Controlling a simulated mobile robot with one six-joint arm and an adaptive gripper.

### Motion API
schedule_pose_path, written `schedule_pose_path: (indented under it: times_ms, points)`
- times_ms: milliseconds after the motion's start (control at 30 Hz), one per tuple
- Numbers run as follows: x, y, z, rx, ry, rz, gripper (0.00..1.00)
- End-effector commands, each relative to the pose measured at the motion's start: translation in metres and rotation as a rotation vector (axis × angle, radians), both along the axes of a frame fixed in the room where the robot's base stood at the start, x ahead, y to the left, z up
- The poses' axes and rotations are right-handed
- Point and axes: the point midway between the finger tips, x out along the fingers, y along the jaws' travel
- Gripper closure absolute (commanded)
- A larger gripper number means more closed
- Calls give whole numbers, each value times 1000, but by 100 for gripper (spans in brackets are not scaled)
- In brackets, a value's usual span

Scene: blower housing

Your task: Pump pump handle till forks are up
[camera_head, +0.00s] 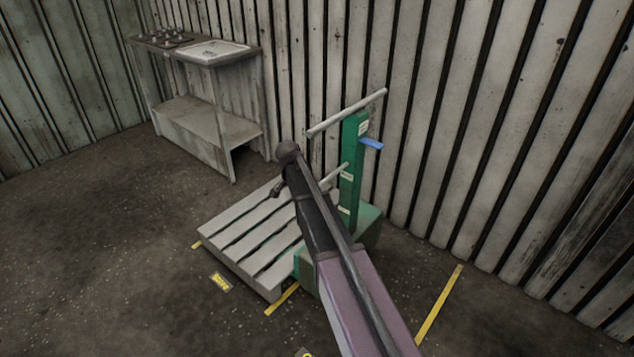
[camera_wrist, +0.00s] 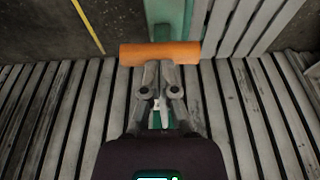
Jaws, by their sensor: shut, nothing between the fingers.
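The green lift (camera_head: 352,165) stands upright by the wall, with a grey bar across its top. A thin pale rod (camera_head: 335,174) sticks out lower on the mast. Its forks are hidden under the slatted pallet (camera_head: 250,235), which sits low at the floor; fork height cannot be read. In the wrist view an orange bar (camera_wrist: 160,53), seemingly the pump handle's grip, lies crosswise before the green post (camera_wrist: 168,18). My gripper (camera_wrist: 165,68) is shut and empty, its fingertips at the bar's near edge; I cannot tell whether they touch. No orange shows in the head view.
A metal sink unit (camera_head: 205,90) stands at the back left. The corrugated wall (camera_head: 470,110) rises close behind the lift. A blue tab (camera_head: 371,143) juts from the mast. Yellow tape (camera_head: 438,305) marks the floor. The floor at left is clear.

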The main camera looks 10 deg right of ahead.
Motion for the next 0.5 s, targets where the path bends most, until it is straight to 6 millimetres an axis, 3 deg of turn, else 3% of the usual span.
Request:
schedule_pose_path:
  times_ms: [33, 400, 500]
  points:
    - [0, 0, -10, -1, -1, 0, 100]
    - [0, 0, -47, 0, 0, 0, 100]
    - [0, 0, -39, 0, 0, 0, 100]
